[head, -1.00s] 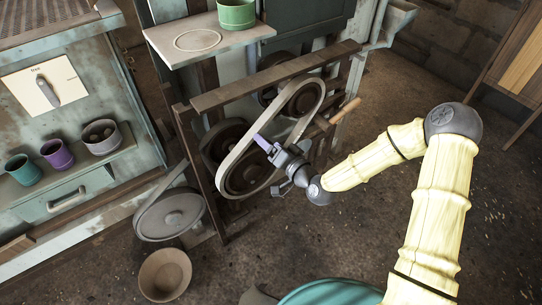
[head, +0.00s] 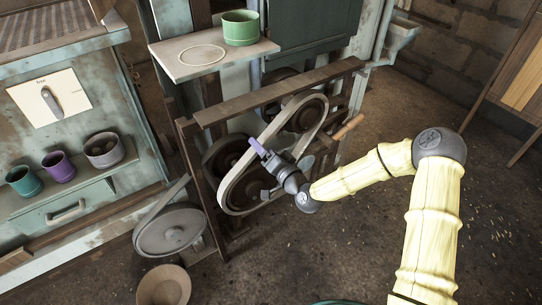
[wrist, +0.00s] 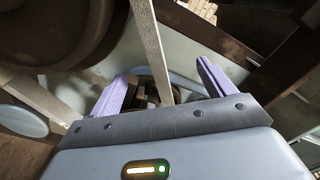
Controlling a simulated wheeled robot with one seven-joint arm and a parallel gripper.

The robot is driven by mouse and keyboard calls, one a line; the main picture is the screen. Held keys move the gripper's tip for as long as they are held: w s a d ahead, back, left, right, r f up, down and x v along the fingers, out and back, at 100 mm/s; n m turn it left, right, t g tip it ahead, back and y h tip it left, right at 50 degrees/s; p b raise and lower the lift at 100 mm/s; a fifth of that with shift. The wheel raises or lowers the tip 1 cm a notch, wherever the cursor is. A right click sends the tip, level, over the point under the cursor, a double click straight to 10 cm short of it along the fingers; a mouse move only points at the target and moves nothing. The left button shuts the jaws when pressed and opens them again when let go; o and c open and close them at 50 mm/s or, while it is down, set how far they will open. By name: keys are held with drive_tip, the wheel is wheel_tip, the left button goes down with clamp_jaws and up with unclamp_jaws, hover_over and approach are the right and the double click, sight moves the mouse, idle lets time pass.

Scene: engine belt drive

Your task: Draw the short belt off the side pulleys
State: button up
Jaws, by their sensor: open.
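The short belt (head: 271,129) is a grey loop around two dark pulleys on the side of the wooden frame, a lower left pulley (head: 243,187) and an upper right pulley (head: 305,118). My gripper (head: 262,170) is at the front of the loop, its purple fingers spread apart. In the wrist view my open gripper (wrist: 160,75) has a pale belt strand (wrist: 150,45) passing between its fingers, with visible gaps on both sides. Whether the fingertips reach past the belt's far edge is hard to tell. My gripper partly covers the lower belt run.
A wooden handle (head: 348,127) sticks out right of the upper pulley. A grey wheel (head: 171,230) with its own belt stands lower left, above a brown bowl (head: 163,287). A shelf (head: 186,64) with a green cup (head: 240,28) is above. The floor at right is clear.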

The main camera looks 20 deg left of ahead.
sight(263, 145)
drive_tip(key=shift+x, duration=1.55)
clamp_jaws()
drive_tip(key=shift+r, duration=0.35)
drive_tip(key=shift+d, duration=0.1)
drive_tip(key=v, duration=1)
idle(1.0)
